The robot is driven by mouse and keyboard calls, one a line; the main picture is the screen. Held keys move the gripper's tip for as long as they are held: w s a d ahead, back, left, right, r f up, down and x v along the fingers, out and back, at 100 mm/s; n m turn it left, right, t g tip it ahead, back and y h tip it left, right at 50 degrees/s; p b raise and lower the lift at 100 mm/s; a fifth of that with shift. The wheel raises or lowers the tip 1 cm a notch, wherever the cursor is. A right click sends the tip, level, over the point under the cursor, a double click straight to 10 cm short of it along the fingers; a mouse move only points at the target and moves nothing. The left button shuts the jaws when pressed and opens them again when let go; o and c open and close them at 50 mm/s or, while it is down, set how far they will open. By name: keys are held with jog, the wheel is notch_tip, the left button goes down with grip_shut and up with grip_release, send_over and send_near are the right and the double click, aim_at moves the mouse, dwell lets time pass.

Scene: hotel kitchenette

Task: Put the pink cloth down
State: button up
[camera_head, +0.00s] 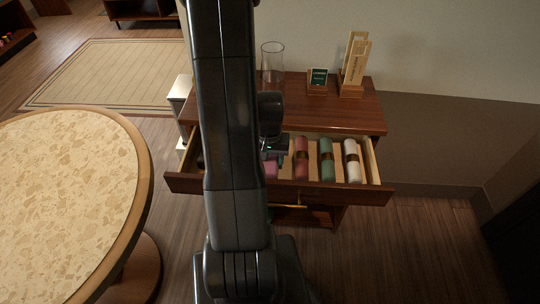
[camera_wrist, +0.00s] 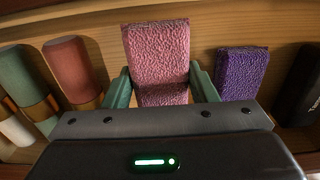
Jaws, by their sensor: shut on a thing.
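The pink cloth (camera_wrist: 158,55) is a textured, folded block between the two green fingers of my gripper (camera_wrist: 163,88) in the wrist view. The gripper is shut on it. In the head view my arm hides most of the gripper, and a bit of the pink cloth (camera_head: 271,168) shows beside the arm, in or just over the open drawer (camera_head: 374,168). I cannot tell whether the cloth touches the drawer floor. A purple cloth (camera_wrist: 242,72) stands to the right of the pink one in the wrist view.
A dark object (camera_wrist: 303,88) is at the wrist view's right edge. A glass vase (camera_head: 272,62) and signs (camera_head: 354,62) stand on the cabinet. A round table (camera_head: 70,200) is left.

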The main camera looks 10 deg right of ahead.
jog(key=shift+f, duration=0.35)
jog(key=w, duration=0.2)
jog(key=w+d+f, duration=0.1)
jog(key=w, duration=0.1)
jog(key=shift+d+p, duration=0.1)
jog(key=shift+p, duration=0.3)
jog(key=shift+f, duration=0.1)
jog(key=shift+s, duration=0.1)
jog(key=shift+f, duration=0.25)
jog(key=o, duration=1.1)
jog(key=shift+r, duration=0.2)
notch_tip(320, 180, up, 12)
jog(key=shift+r+p, duration=0.1)
jog(key=shift+p, duration=0.35)
